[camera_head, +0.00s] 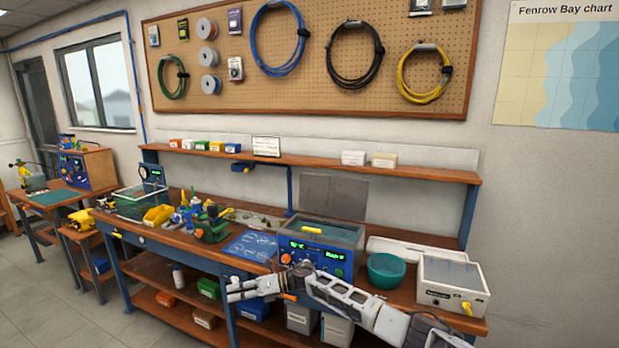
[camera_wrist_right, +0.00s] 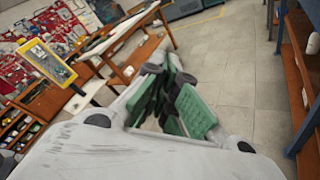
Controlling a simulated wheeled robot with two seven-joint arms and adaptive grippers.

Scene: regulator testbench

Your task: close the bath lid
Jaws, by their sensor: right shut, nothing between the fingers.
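The bath (camera_head: 345,262) is a blue box with green readouts and knobs on its front, standing on the workbench at centre right. Its top is open and shows a dark teal inside. The bath lid (camera_head: 333,195) appears to be the grey panel standing upright behind the opening. A yellow piece (camera_head: 311,229) lies at the bath's back left edge. My right gripper (camera_head: 240,289) is in front of the bench, below and left of the bath, apart from it. It is shut and empty; its green finger pads (camera_wrist_right: 182,105) show in the wrist view. My left gripper is out of view.
A teal bowl (camera_head: 389,270) and a white box with a yellow handle (camera_head: 452,283) stand right of the bath. A blue mat (camera_head: 252,245) lies to its left. A wooden shelf (camera_head: 400,172) runs above the bench. Open floor lies in front.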

